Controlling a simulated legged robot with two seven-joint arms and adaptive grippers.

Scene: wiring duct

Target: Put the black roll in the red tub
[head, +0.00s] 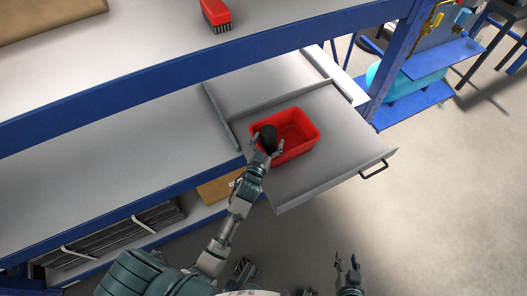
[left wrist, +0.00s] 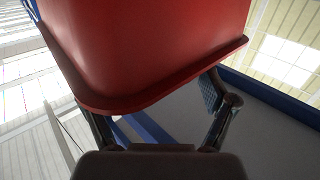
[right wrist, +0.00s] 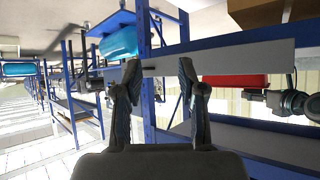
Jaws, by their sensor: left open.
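The red tub (head: 312,128) stands in the pulled-out grey drawer; its wall and rim fill much of the left wrist view (left wrist: 150,45). The black roll (head: 269,133) is at the tub's left end, seemingly upright within the rim; I cannot tell whether it rests on the bottom. My left gripper (head: 266,146) is open at the tub's near-left rim, its fingers on either side of the roll's lower part. The roll does not show in the left wrist view. My right gripper (head: 346,266) is open and empty, low in front of the drawer.
The drawer (head: 330,170) has bare floor around the tub and a black handle (head: 374,170) at its front right. A blue-edged bench (head: 120,135) lies left, with a red brush (head: 216,14) on the upper shelf.

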